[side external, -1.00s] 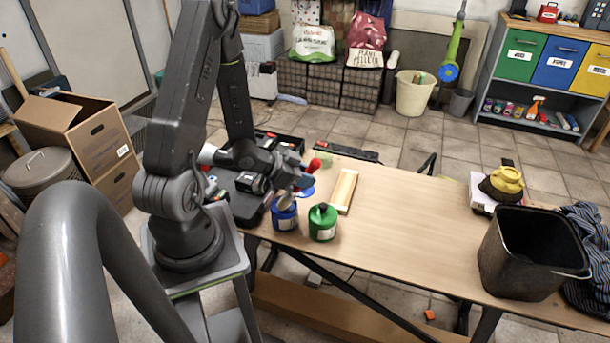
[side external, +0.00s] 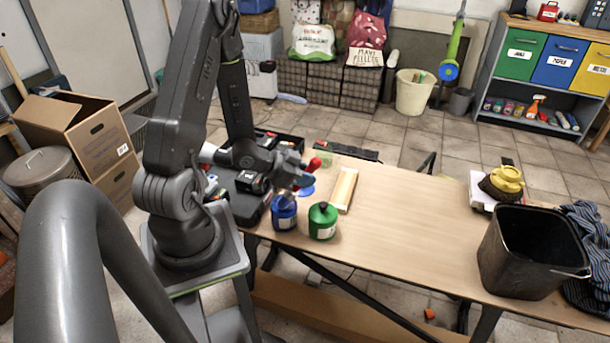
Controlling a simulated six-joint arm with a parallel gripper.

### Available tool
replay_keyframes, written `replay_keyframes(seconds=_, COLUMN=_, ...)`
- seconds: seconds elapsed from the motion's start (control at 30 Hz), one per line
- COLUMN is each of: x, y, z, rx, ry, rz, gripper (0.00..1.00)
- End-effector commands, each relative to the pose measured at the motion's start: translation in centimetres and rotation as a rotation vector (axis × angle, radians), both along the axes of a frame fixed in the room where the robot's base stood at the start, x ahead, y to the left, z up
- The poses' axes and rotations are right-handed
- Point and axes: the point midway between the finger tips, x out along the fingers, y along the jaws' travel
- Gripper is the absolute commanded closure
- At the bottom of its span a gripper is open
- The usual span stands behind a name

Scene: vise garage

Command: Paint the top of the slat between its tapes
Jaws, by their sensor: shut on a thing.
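The pale wooden slat (side external: 345,187) lies on the bench to the right of my gripper. Its tapes are too small to tell clearly.
A blue disc, perhaps a lid, (side external: 307,191) lies on the bench (side external: 420,225) behind the pots. A black bucket (side external: 530,255), a yellow object (side external: 505,181) and a striped cloth (side external: 592,235) are at the right. The bench's middle is clear.

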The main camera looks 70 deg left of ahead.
Motion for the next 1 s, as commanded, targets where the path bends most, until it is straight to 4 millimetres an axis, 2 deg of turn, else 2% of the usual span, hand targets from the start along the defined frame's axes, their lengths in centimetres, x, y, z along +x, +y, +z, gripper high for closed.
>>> replay_keyframes(seconds=1.0, x=-0.1, y=-0.1, z=6.9, rx=0.001, ry=0.002, rz=-0.001, gripper=0.98)
